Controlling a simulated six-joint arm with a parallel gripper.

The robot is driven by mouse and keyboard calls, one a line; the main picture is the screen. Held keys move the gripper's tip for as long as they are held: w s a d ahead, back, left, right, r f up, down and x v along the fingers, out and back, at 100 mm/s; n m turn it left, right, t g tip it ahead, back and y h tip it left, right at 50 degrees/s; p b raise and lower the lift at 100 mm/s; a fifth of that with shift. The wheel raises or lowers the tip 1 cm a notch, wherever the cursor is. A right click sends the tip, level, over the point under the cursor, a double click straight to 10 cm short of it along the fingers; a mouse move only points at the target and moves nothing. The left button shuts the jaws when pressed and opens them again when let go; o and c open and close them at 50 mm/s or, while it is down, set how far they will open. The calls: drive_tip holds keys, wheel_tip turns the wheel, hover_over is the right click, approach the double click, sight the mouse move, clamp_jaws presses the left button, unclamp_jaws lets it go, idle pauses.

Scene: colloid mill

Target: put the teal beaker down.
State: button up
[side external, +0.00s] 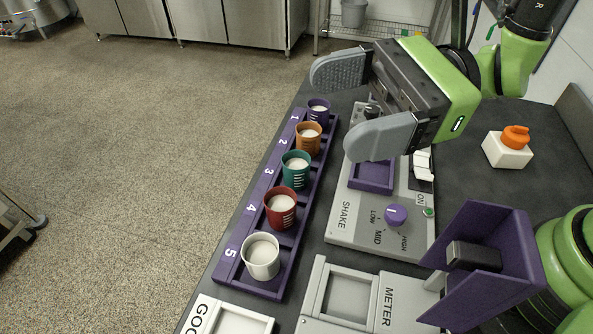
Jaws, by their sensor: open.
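The teal beaker (295,170) stands upright in slot 3 of the purple numbered rack (226,268). It holds something white, and white marks show on its side. My gripper (352,104) is open and empty, above and to the right of the rack. Its two grey fingers are spread wide, one toward the back and one toward the front. The gripper is apart from the teal beaker.
The rack also holds a purple beaker (318,111), an orange beaker (308,138), a red beaker (280,208) and a white beaker (261,256). The shaker (350,230), the meter (385,305) and a white block with an orange knob (508,147) stand nearby.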

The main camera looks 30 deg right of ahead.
drive_tip(key=w+d+f+m+t+h, duration=0.2)
drive_tip(key=w+f+m+t+h, duration=0.15)
drive_tip(key=f+m+t, duration=0.35)
drive_tip(key=m+h, duration=0.3)
drive_tip(key=h, duration=0.3)
approach(286, 159)
drive_tip(key=s, duration=0.1)
drive_tip(key=s+d+r, duration=0.1)
drive_tip(key=s, duration=0.1)
drive_tip(key=shift+r+t, duration=0.1)
drive_tip(key=shift+t, duration=0.3)
drive_tip(key=shift+w, duration=0.25)
drive_tip(key=shift+f+x, duration=0.15)
drive_tip(key=shift+x, duration=2.25)
drive_tip(key=shift+f+x, duration=0.15)
drive_tip(key=shift+x, duration=2.2)
drive_tip(key=shift+s, duration=0.1)
drive_tip(key=shift+c, duration=0.4)
drive_tip(key=c, duration=1)
